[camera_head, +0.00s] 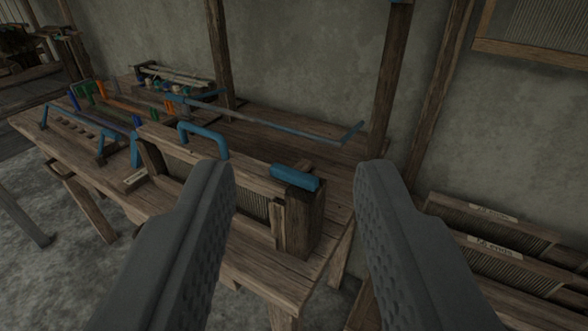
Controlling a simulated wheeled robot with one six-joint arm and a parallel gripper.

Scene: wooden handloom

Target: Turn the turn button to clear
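The turn button appears to be the short blue bar (295,178) on top of the right-hand post of a wooden reed frame (229,153) on the table. It lies roughly lengthwise along the frame's top, reaching over the post and a little to its left. A blue arched handle (204,137) stands further left on the same frame. My gripper (296,175) is open and empty. Its two grey fingers appear on either side of the blue bar in the picture, with no visible contact. The left finger hides part of the frame's front.
The wooden table (265,131) also holds a long rod with a blue end (352,131) behind the frame, and blue-handled tools with coloured pieces (90,110) at the left. Wooden posts stand along the wall. More labelled reeds (500,247) sit at the lower right.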

